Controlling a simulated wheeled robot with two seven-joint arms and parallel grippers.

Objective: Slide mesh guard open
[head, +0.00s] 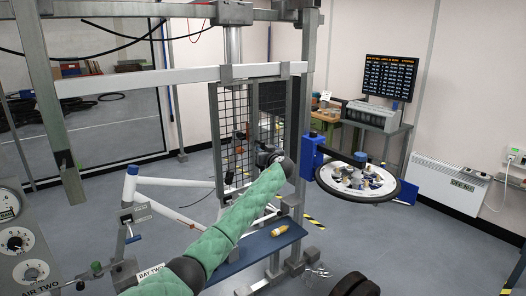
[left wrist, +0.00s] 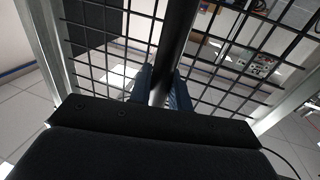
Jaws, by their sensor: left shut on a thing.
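The mesh guard (head: 229,120), a black wire grid panel, stands upright inside the grey metal frame in the middle of the head view. My left arm, in a green quilted sleeve, reaches up to it from the bottom, and its wrist hides part of the guard. In the left wrist view, the blue fingers of my left gripper (left wrist: 162,84) are shut on a dark upright bar (left wrist: 177,40) in front of the mesh (left wrist: 228,69). The exact contact is partly hidden by the gripper body. My right gripper is not in view.
A round wheel (head: 357,181) holding small items stands right of the frame beside a blue block (head: 308,157). A white bicycle-like frame (head: 165,182) is at left. A blue bench (head: 262,243) lies below my arm. Open floor (head: 430,250) is at right.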

